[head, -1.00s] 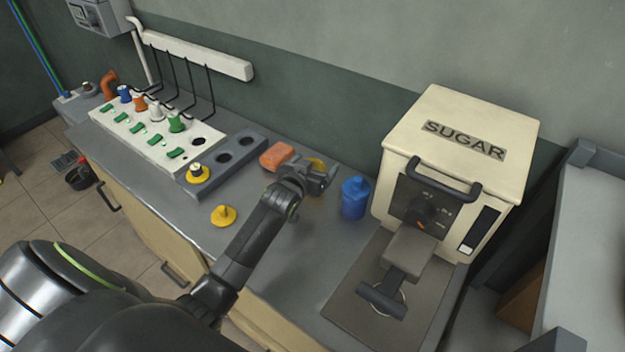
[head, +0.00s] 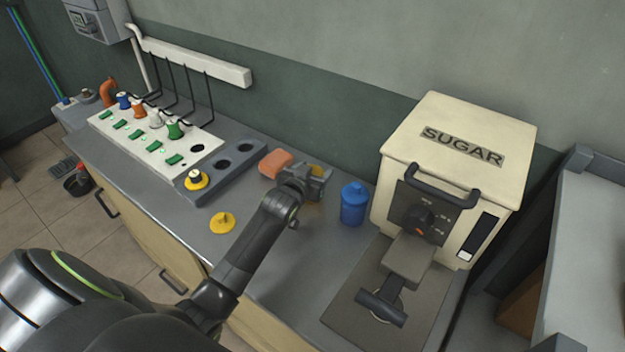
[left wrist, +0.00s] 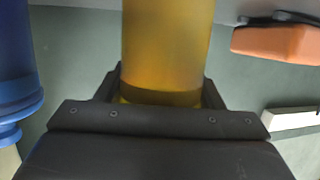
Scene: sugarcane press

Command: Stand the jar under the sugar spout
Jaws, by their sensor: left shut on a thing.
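An amber jar with a yellowish body (left wrist: 167,45) fills the middle of the left wrist view, between my left gripper's fingers. My left gripper (head: 312,186) is shut on it. In the head view the jar (head: 317,170) shows only in part, behind the gripper, over the counter. The cream sugar machine (head: 455,150), labelled SUGAR, stands to the right. Its grey spout block (head: 408,258) sticks out at the front, with a dark handle below it, above a flat plate (head: 352,297). My right gripper is not in view.
A blue container (head: 354,204) stands between my left gripper and the machine; it also shows in the left wrist view (left wrist: 15,60). An orange block (head: 275,163) lies left of the gripper. Bare counter lies before the blue container.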

